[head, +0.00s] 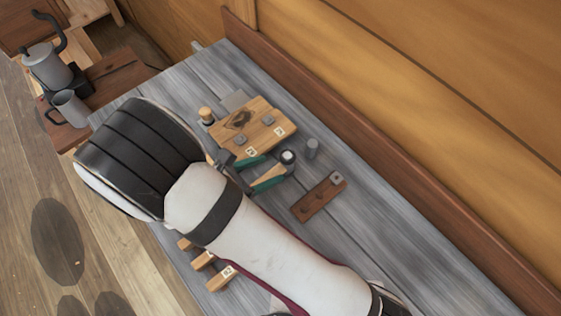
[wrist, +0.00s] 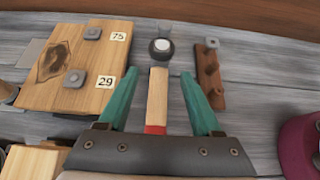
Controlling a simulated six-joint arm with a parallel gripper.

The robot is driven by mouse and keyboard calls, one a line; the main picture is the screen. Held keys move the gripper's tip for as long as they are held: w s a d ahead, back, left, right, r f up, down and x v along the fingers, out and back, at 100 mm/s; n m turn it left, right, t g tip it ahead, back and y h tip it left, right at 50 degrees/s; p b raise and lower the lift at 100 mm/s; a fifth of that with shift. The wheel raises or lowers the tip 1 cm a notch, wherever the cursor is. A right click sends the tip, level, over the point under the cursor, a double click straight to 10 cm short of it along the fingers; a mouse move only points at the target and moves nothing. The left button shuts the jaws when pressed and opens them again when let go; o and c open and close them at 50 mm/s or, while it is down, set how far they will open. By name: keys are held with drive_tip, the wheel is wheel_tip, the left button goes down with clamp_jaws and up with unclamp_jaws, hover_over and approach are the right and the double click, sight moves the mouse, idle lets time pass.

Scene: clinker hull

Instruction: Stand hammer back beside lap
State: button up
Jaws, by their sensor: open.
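The hammer shows in the wrist view with a dark round head and pale face (wrist: 161,47) and a light wooden handle (wrist: 157,92) with a red band near me. Its head also shows in the head view (head: 288,157). My gripper (wrist: 159,78) is open, with one green finger on each side of the handle and visible gaps between. The fingers also show in the head view (head: 270,169). I cannot tell whether the hammer stands or lies. The lap, a wooden piece (wrist: 70,62) with tags 75 and 29, lies on the bench left of the hammer, also in the head view (head: 250,125).
A grey cylinder (head: 312,148) stands just beyond the hammer head. A dark wooden strip (head: 318,198) lies to the right. A maroon object (wrist: 298,146) is at the wrist view's right edge. Tagged wooden pieces (head: 205,262) lie beside my arm. The bench (head: 400,240) is clear toward lower right.

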drive_tip(key=v, duration=0.5)
drive_tip(key=s+d+r+m+g, duration=0.2)
drive_tip(key=d+r+m+g, duration=0.2)
drive_tip(key=d+m, duration=0.3)
drive_tip(key=s+d+r+m+g, duration=0.1)
drive_tip(key=d+r+m+g, duration=0.3)
drive_tip(key=d+m, duration=0.3)
drive_tip(key=s+d+r+m+y, duration=0.1)
drive_tip(key=s+r+m+y, duration=0.3)
drive_tip(key=s+m+y, duration=0.5)
drive_tip(key=m, duration=0.9)
drive_tip(key=shift+d+r+m+y, duration=0.2)
drive_tip(key=shift+d+m+y, duration=0.1)
drive_tip(key=shift+y, duration=0.1)
